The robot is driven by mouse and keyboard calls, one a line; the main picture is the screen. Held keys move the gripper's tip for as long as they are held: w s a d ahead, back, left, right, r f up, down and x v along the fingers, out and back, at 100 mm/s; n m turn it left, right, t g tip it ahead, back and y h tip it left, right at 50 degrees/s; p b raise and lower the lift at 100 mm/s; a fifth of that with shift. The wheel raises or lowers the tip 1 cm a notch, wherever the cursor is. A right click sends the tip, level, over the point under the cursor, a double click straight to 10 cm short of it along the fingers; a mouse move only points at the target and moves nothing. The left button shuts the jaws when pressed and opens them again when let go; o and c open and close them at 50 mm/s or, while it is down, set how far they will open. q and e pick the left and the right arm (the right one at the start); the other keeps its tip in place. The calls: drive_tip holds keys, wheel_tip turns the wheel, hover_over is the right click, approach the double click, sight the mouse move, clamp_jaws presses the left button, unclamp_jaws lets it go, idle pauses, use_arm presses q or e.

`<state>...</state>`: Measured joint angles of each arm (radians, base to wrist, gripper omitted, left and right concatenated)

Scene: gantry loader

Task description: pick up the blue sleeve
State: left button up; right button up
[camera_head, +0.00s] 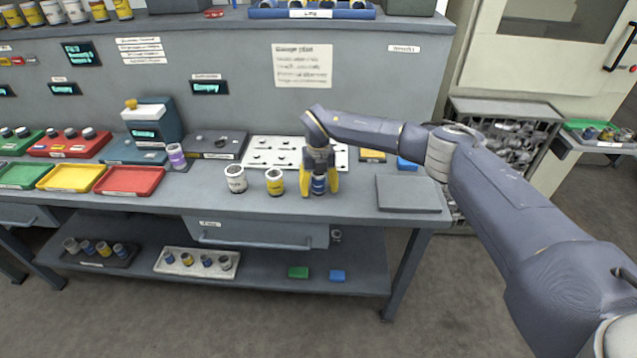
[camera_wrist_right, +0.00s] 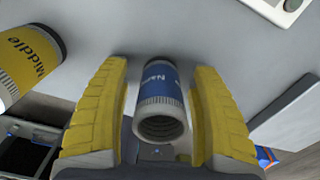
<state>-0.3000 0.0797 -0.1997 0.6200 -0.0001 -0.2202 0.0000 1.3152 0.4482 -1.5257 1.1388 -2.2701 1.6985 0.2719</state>
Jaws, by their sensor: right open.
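The blue sleeve (camera_head: 319,185) stands on the workbench between the yellow fingers of my right gripper (camera_head: 319,182). In the right wrist view the blue sleeve (camera_wrist_right: 161,95) has a blue label band and a bare grey ribbed end with an open bore. The fingers of my right gripper (camera_wrist_right: 162,115) are on both sides of it, with a narrow gap showing on each side. The gripper is open. My left gripper is not in view.
A yellow sleeve (camera_head: 275,182) marked "Middle" (camera_wrist_right: 24,62) and a white sleeve (camera_head: 236,179) stand to the left. A grey plate (camera_head: 408,194) lies to the right. A white board with holes (camera_head: 272,152) lies behind. The bench's front edge is close.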

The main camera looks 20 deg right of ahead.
drive_tip(key=shift+f, duration=0.2)
clamp_jaws()
idle(0.4)
drive_tip(key=shift+r, duration=0.1)
